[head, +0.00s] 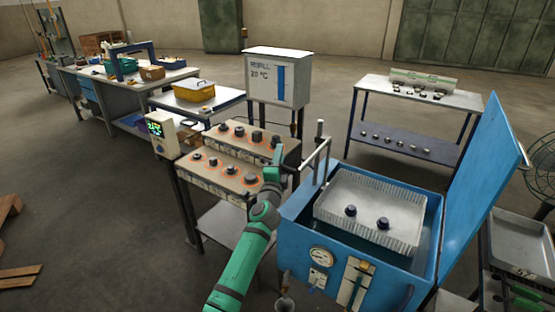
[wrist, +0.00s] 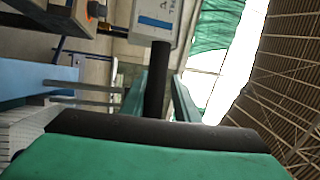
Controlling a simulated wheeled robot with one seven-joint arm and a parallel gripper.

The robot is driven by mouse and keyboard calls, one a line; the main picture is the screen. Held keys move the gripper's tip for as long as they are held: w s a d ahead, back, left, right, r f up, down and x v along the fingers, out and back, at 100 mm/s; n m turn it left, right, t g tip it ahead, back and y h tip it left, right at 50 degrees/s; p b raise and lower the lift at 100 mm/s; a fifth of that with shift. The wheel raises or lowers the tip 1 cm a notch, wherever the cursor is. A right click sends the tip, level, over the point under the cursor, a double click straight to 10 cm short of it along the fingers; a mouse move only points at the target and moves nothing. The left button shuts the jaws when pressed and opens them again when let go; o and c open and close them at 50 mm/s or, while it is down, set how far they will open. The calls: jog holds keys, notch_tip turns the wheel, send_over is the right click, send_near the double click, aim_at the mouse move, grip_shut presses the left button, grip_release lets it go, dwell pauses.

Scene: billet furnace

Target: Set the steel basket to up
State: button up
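The steel basket (head: 408,238) is a pale ribbed tray in the open blue tank (head: 297,232). It sits high, near the tank rim, and its front wall shows. Two dark round parts (head: 351,211) lie in it. A grey lever (head: 314,160) stands at the tank's left edge. My gripper (head: 279,155) is left of this lever, small in the head view. In the wrist view, a dark upright handle (wrist: 158,75) fills the gap between the green fingertips of my gripper (wrist: 160,82), which look closed on it.
The blue lid (head: 480,190) stands open at the right. A hot-plate stand (head: 222,180) with several dark parts is close on the left. A refill box (head: 277,78) stands behind. A two-tier table (head: 415,92) is at the back, with open floor around it.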

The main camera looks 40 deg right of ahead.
jog(key=shift+a+f, duration=0.1)
dwell(0.5)
jog(key=v, duration=1)
jog(key=shift+s+a, duration=0.2)
jog(key=shift+a, duration=0.15)
dwell(0.3)
